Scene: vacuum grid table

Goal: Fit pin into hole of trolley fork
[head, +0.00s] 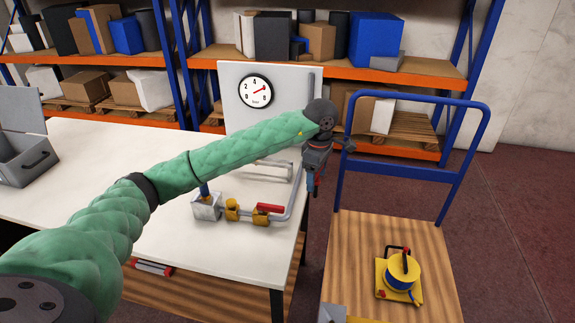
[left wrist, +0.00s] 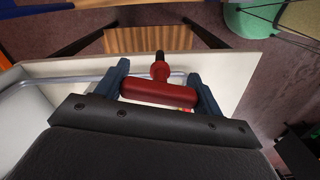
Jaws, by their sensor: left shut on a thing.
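My left gripper (head: 316,180) hangs at the right end of the white table, between the table and the trolley. In the left wrist view its two fingers (left wrist: 163,88) are shut on the ends of the red cross handle of a pin (left wrist: 158,92). The pin's dark tip points away from the gripper. In the head view only a little red of the pin shows at the fingers. The trolley (head: 350,240) has a wooden deck and a blue push frame. A grey metal part (head: 332,313) shows at its near left corner; I cannot tell if it is the fork, and no hole shows.
A yellow and blue cable reel (head: 399,272) stands on the trolley deck. On the white table (head: 100,180) are a pipe with a red-levered valve (head: 268,209), a gauge panel (head: 285,85) and a grey open case (head: 24,150). Shelves with boxes stand behind.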

